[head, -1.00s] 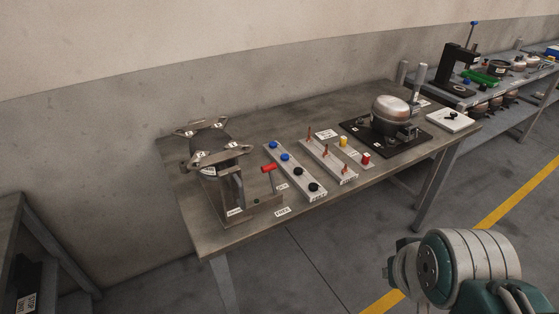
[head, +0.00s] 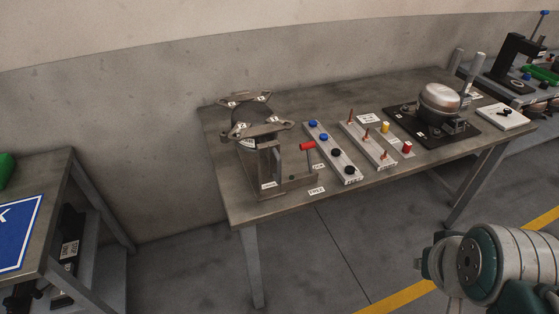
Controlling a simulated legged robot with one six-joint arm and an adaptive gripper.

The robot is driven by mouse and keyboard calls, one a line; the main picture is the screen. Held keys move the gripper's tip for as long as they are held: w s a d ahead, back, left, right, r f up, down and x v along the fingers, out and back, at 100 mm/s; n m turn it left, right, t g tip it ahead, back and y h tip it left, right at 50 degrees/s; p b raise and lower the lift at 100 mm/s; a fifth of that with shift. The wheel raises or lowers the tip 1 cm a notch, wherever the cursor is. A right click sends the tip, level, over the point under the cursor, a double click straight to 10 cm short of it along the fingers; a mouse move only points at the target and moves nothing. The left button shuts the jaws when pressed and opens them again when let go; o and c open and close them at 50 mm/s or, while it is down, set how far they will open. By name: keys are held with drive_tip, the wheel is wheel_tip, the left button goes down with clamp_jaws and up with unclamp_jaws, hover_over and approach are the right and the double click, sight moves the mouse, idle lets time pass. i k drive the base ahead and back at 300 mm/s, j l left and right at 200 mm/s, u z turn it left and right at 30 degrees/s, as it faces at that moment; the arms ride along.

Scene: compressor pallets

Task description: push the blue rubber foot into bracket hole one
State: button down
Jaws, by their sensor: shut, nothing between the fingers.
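Two blue rubber feet, one at the back (head: 312,123) and one just in front of it (head: 324,137), sit on a pale strip (head: 343,160) on the workbench, with two black feet in the same row. The metal bracket (head: 268,130) lies on top of a stand (head: 268,165) left of the strip, with small white labels on its arms. The labels are too small to read, so I cannot tell which hole is one. No foot can be made out in the bracket holes. My gripper is out of view; only part of my arm shows at the lower right.
A red-handled lever (head: 308,146) stands between stand and strip. Right of the strip are a rack of copper-coloured pins (head: 367,143), yellow and red pieces, and a compressor (head: 439,101) on a black plate. Another table (head: 56,165) with a blue sign (head: 12,232) is at left. Floor in front is clear.

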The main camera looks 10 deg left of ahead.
sight(323, 137)
drive_tip(key=i+l+u, duration=0.2)
drive_tip(key=i+u, duration=0.15)
drive_tip(key=i, duration=0.15)
drive_tip(key=i+l+u, duration=0.75)
drive_tip(key=i, duration=0.1)
